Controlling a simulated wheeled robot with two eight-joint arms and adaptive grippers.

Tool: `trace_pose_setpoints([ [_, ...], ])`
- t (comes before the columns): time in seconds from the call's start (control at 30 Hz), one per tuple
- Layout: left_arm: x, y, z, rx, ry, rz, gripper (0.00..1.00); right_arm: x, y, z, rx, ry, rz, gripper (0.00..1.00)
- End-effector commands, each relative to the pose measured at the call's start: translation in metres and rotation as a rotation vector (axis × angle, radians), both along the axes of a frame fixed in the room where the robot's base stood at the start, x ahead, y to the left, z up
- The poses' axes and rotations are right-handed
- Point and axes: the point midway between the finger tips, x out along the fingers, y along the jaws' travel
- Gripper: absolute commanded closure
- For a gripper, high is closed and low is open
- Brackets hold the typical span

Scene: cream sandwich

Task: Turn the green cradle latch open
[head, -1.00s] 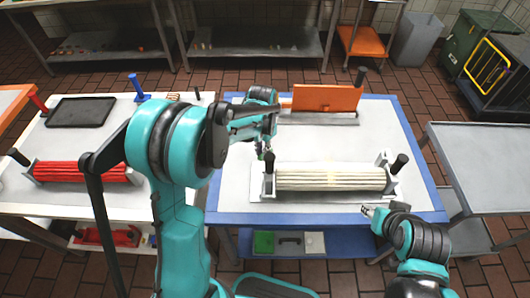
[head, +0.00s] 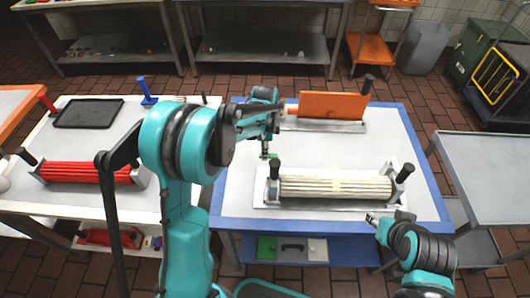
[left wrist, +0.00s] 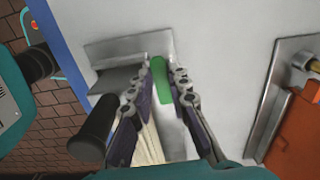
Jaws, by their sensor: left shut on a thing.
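The green cradle latch (head: 273,154) is a small green piece at the far left corner of the grey metal cradle (head: 262,200). A ribbed cream roller (head: 335,187) lies in this cradle on the blue-edged table. My left gripper (head: 265,154) is down at the latch. In the left wrist view, its fingertips (left wrist: 165,78) are on either side of the green latch (left wrist: 160,72), shut on it. The fingers partly hide the latch. My right gripper (head: 372,219) is at the table's front right edge, apart from the cradle; its opening is too small to judge.
Black handles (head: 405,172) rise at the cradle's ends. An orange panel (head: 332,105) stands on a metal base behind. A red ribbed roller (head: 85,173) and a black tray (head: 89,113) are on the left table. The blue-edged table (head: 385,135) is clear between the cradle and panel.

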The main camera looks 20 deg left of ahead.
Motion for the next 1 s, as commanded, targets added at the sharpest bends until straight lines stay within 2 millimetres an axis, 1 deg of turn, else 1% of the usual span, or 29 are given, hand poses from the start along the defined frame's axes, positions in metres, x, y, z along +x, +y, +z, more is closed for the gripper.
trace_pose_setpoints([
  [0.2,0.0018,0.0007,-0.0003,0.001,0.0,-0.049,1.0,0.0,0.0,-0.0001,0.0,0.0,0.0,0.6],
  [0.67,0.0022,0.0007,-0.0002,0.0,0.0,-0.061,1.0,0.0,0.0,-0.0001,0.0,0.0,0.0,0.6],
  [0.7,0.0022,0.0007,-0.0001,0.0,0.0,-0.061,0.75,0.0,0.0,-0.0001,0.0,0.0,0.0,0.6],
  [0.73,0.0022,0.0006,-0.0001,0.0,0.0,-0.061,0.67,-0.0001,0.0,-0.0001,0.0,0.0,0.0,0.6],
  [0.77,0.0022,0.0006,-0.0001,0.0,0.0,-0.06,0.62,0.0,0.0,-0.0001,0.0,0.0,0.0,0.6],
  [1.0,0.0021,0.0006,0.0,0.0,0.0,-0.06,0.62,0.0,0.0,0.0,0.0,0.0,0.0,0.6],
])
